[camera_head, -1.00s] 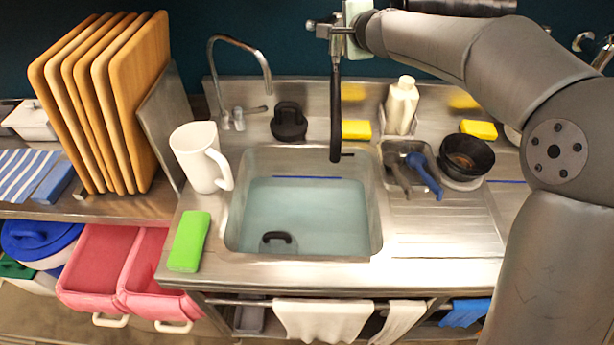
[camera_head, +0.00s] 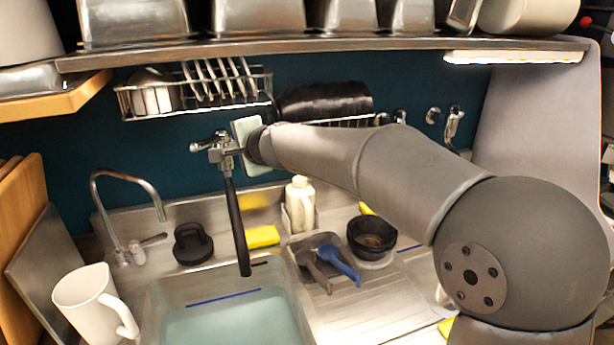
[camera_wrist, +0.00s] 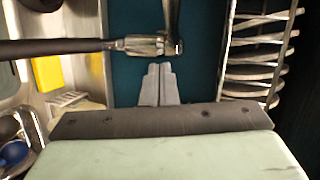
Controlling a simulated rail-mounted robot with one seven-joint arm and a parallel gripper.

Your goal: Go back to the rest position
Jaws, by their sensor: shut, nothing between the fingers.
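My gripper (camera_wrist: 158,70) shows in the wrist view with its two grey fingers together and nothing between them. In the head view, its pale hand (camera_head: 250,146) is high above the back of the sink, close beside a metal tap (camera_head: 216,147) with a long black spout (camera_head: 236,225). The fingers are hard to make out there. In the wrist view the tap (camera_wrist: 145,45) lies just beyond the fingertips, with the spout running left. I cannot tell whether they touch.
A dish rack (camera_head: 195,95) with plates hangs on the wall behind, below a shelf (camera_head: 330,45) of metal containers. Below are the water-filled sink (camera_head: 235,325), a white pitcher (camera_head: 93,300), a white bottle (camera_head: 300,203) and a black bowl (camera_head: 371,236).

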